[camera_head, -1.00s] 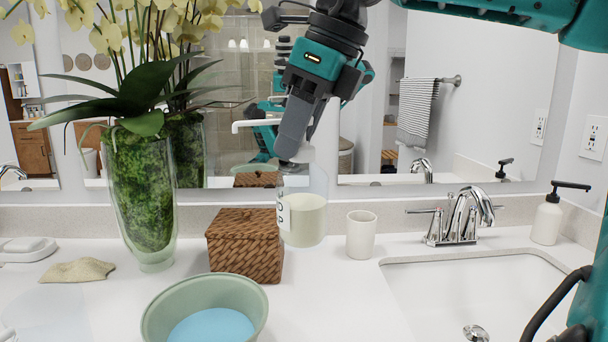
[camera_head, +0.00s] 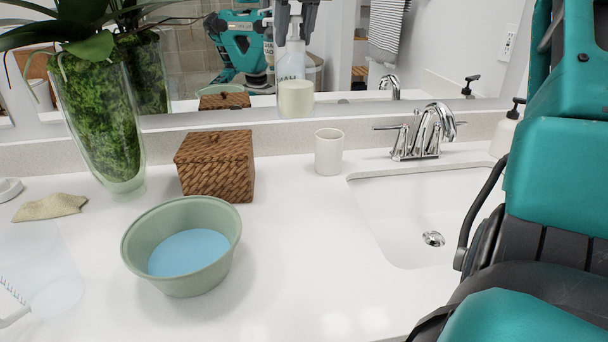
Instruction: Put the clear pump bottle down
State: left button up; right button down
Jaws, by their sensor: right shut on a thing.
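The clear pump bottle (camera_head: 295,98) hangs upright in front of the mirror, at the top middle of the head view. It has a white label and pale liquid in its lower part. My right gripper (camera_head: 297,12) is at the top edge of the view, with its dark fingers on either side of the bottle's neck, shut on it. Most of that gripper is cut off by the frame. The bottle's base appears above the counter (camera_head: 290,240), near the backsplash in the picture. My left gripper is not in view.
A woven box (camera_head: 215,170), a white cup (camera_head: 328,153) and a green bowl (camera_head: 180,270) stand on the counter. The sink (camera_head: 400,225) and tap (camera_head: 425,130) are right, a plant vase (camera_head: 100,120) left. Bare counter shows between box, cup and sink. My arm covers the right side.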

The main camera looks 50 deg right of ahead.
pick_arm(q)
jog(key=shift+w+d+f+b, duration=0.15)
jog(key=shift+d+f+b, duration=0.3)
jog(key=shift+b, duration=0.65)
pick_arm(e)
jog(key=d+f+m+h, duration=0.1)
jog(key=d+f+m, duration=0.1)
jog(key=f, duration=1.8)
jog(key=shift+w+d, duration=0.35)
jog(key=shift+d, duration=0.25)
jog(key=shift+f+b, duration=0.2)
jog(key=shift+b, duration=0.1)
jog(key=c, duration=0.8)
grip_release()
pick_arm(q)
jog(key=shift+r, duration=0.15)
pick_arm(e)
jog(key=shift+r, duration=0.1)
